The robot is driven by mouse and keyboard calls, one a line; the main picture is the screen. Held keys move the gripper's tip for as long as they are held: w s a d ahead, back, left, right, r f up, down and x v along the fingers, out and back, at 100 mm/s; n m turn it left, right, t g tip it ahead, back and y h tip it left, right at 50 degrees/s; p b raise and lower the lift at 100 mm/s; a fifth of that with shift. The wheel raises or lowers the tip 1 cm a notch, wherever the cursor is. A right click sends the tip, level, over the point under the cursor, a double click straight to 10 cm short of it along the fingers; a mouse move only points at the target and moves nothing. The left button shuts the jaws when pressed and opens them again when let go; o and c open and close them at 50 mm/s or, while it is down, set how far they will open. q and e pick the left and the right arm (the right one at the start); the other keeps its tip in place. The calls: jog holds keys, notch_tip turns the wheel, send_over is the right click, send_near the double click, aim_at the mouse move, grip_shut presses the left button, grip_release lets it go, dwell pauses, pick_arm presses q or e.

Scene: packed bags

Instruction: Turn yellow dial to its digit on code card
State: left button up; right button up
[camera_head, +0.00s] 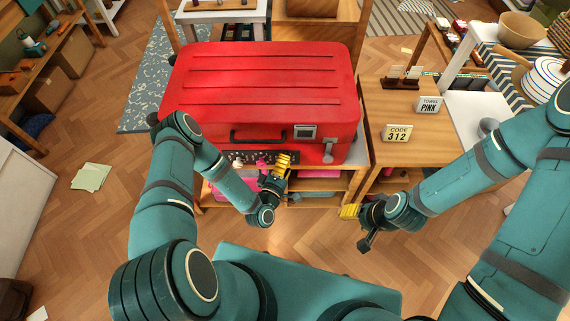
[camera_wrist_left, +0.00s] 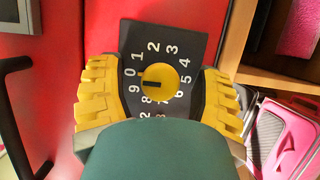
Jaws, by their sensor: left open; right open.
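The yellow dial (camera_wrist_left: 166,78) sits on a black plate with white digits on the red case (camera_head: 262,80). Its black mark points left in the left wrist view, between 0 and 9. My left gripper (camera_head: 282,163) is open, its yellow fingers on either side of the dial with gaps; it also shows in the left wrist view (camera_wrist_left: 162,92). In the head view the gripper hides the yellow dial. The code card (camera_head: 397,133) reads CODE 312 and stands on the wooden table. My right gripper (camera_head: 350,211) is open and empty, low and right of the case.
A second card (camera_head: 428,104) reading PINK stands behind the code card on the wooden table (camera_head: 376,105). A dark handle (camera_head: 258,137) and a metal latch (camera_head: 328,151) are on the case front. A pink thing (camera_wrist_left: 296,140) lies on the shelf below.

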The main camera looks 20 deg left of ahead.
pick_arm(q)
grip_shut()
jog(key=m+p, duration=0.1)
jog(key=m, duration=0.1)
jog(key=m+g+p, duration=0.1)
jog(key=shift+r+m+g+p, duration=0.15)
jog(key=shift+m+g+p, duration=0.15)
jog(key=shift+m+p, duration=0.1)
jog(key=m+g+y+p, duration=0.1)
jog(key=m+p, duration=0.2)
jog(key=shift+d+y, duration=0.1)
jog(key=shift+y, duration=0.2)
jog(key=shift+m+g+y+p, duration=0.5)
jog(key=shift+m+g+p, duration=0.15)
jog(key=shift+m, duration=0.45)
jog(key=shift+m+g+y+p, duration=0.25)
jog(key=shift+m+y+p, duration=0.35)
jog(key=shift+m, duration=0.4)
